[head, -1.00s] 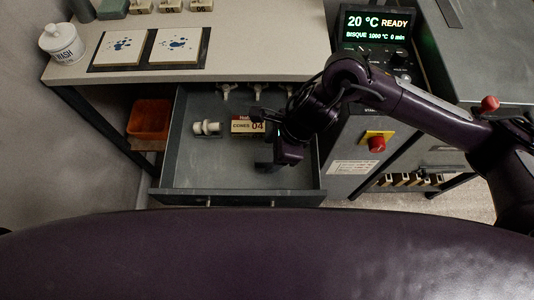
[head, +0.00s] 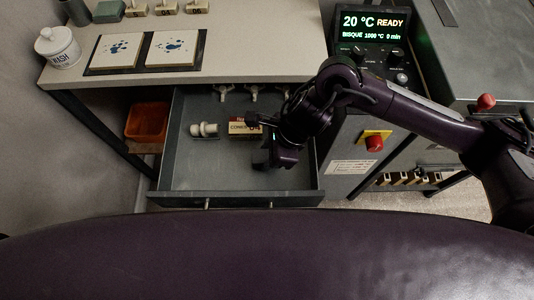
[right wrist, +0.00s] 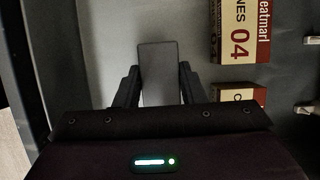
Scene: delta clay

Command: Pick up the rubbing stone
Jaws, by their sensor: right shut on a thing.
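The rubbing stone is a plain grey block (right wrist: 158,72) in the right wrist view, lying between the two dark fingers and reaching past their tips. My right gripper (right wrist: 158,88) is shut on it. In the head view my right gripper (head: 259,150) is low inside the open drawer, at its right side; the stone cannot be made out there behind the dark fingers. Whether the stone still touches the drawer floor cannot be told. My left gripper is not in view.
The open drawer (head: 205,176) also holds a cones box (head: 238,128), close beside my right gripper, white spool-like pieces (head: 204,129) and several pale fittings at the back. The worktop (head: 265,50) overhangs the drawer's back. A kiln controller with a red button (head: 374,143) stands right.

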